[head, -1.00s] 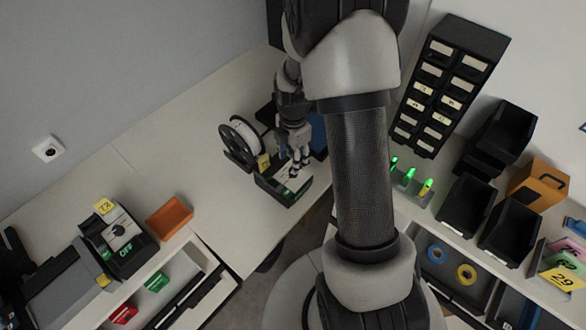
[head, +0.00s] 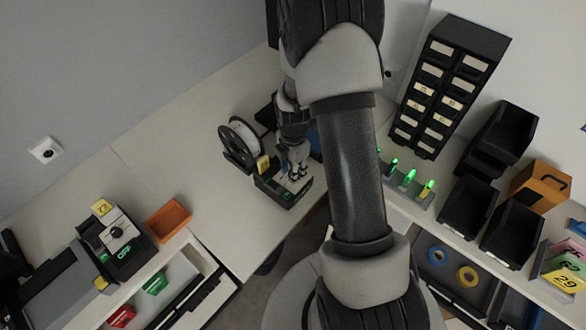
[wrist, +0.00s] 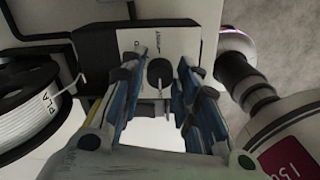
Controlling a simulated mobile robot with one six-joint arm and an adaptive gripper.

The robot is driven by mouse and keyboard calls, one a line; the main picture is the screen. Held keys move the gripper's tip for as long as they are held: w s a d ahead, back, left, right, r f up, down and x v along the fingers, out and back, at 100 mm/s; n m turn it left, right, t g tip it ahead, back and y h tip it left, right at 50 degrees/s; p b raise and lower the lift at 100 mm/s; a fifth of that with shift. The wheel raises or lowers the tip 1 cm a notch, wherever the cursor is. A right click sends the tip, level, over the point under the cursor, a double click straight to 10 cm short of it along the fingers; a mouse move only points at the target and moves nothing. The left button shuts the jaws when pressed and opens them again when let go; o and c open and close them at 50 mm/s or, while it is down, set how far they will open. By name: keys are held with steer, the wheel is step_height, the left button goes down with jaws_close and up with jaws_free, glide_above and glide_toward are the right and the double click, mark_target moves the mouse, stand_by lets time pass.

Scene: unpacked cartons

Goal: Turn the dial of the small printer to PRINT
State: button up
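The small printer (head: 270,187) is a dark box on the white bench, beside a spool. My gripper (head: 294,177) is over its top panel and hides part of it. In the wrist view the light panel (wrist: 134,44) carries a dark round dial (wrist: 158,74) with a pale pointer line toward the bottom of the picture. My gripper (wrist: 161,60) is open, with one blue-padded finger on each side of the dial. I cannot tell whether the fingers touch it.
A white filament spool (head: 243,137) stands close left of the printer; it also shows in the wrist view (wrist: 32,105). Another device (head: 117,238) with a dial and an OFF label is at left, near an orange tray (head: 168,220). Green-lit items (head: 408,179) stand right of my arm.

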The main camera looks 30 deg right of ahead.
jaws_close()
